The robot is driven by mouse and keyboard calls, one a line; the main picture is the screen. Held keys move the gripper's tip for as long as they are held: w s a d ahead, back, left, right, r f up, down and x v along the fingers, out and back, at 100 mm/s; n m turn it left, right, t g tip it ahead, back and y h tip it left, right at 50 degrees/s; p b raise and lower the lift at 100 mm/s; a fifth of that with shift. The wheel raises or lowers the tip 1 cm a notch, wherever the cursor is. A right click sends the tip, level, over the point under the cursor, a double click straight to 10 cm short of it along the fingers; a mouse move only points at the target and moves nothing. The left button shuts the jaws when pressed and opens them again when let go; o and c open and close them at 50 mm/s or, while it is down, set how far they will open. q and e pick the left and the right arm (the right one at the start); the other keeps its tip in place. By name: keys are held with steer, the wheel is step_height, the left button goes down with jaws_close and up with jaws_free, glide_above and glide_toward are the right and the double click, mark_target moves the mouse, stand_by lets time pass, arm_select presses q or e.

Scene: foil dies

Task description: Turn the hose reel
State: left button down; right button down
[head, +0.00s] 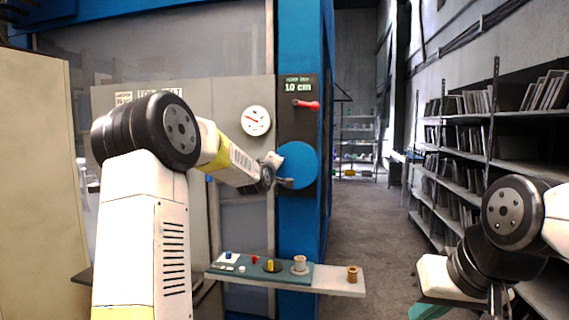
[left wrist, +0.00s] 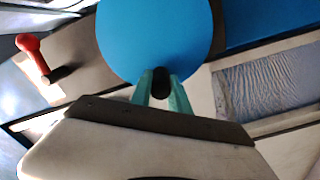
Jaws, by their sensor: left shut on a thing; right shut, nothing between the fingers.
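The hose reel appears as a round blue disc (head: 300,160) on a dark panel on the blue post. It fills the top of the left wrist view (left wrist: 155,35). My left gripper (head: 286,183) is at the disc's lower left edge. In the left wrist view its teal fingers (left wrist: 160,92) are closed on a small dark knob (left wrist: 160,82) at the disc's rim. My right gripper (head: 430,312) is low at the right, partly cut off by the frame; its fingers are shut and empty, away from the reel.
A red-handled lever (head: 308,105) sits above the disc under a "10 cm" display (head: 298,87). A white gauge (head: 255,121) is to its left. A narrow shelf (head: 335,284) with spools and small parts projects below. Loaded racks (head: 480,175) stand right of the open aisle.

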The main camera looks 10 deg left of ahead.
mark_target(282, 177)
arm_select(q)
step_height(282, 177, down, 2)
steer(key=n, duration=0.3)
steer(key=shift+a+f+n, duration=0.1)
steer(key=shift+n, duration=0.3)
steer(key=n, duration=0.1)
steer(key=f+n, duration=0.1)
steer(key=shift+d+f+n, duration=0.15)
steer(key=shift+d+n, duration=0.05)
steer(key=shift+n, duration=0.2)
steer(key=n, duration=0.1)
steer(key=d+f+n, duration=0.1)
steer(key=n, duration=0.1)
steer(key=shift+f, duration=0.25)
steer(key=shift+d+f+n, duration=0.3)
steer(key=shift+n, duration=0.55)
steer(key=shift+d+f+n, duration=0.25)
steer(key=shift+n, duration=0.6)
steer(key=c, duration=1.2)
jaws_free()
steer(key=shift+c, duration=0.2)
steer(key=shift+s+r, duration=0.1)
